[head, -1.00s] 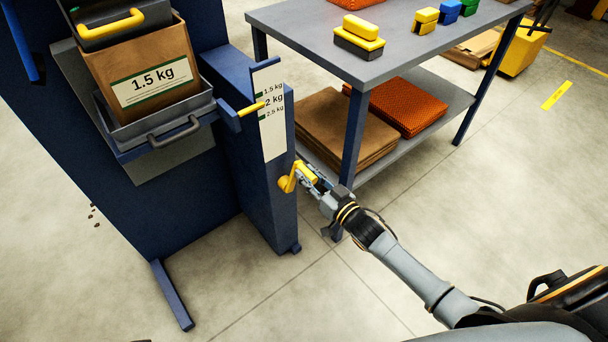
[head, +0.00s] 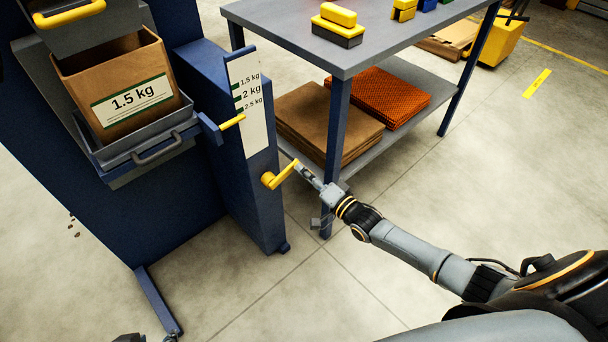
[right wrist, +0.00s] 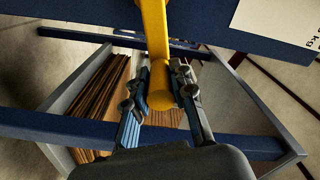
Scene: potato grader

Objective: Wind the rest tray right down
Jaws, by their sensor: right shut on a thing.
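The rest tray (head: 188,128) is a grey tray with a front handle on the blue machine, and it holds a brown 1.5 kg bag (head: 105,72). A yellow pointer (head: 232,122) beside it stands just below the 2.5 kg mark on the white scale (head: 252,130). The yellow crank (head: 281,174) sits on the side of the blue column, its arm slanting up to the right. My right gripper (head: 303,172) is shut on the crank's handle, which shows between the fingers in the right wrist view (right wrist: 160,88). A dark bit of what seems my left gripper (head: 130,338) shows at the bottom edge.
A grey table (head: 290,30) with blue legs stands right behind the crank, with yellow-topped blocks (head: 337,24) on top. Its lower shelf (head: 412,112) holds brown sheets (head: 325,125) and orange mats (head: 378,95). The floor in front is clear.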

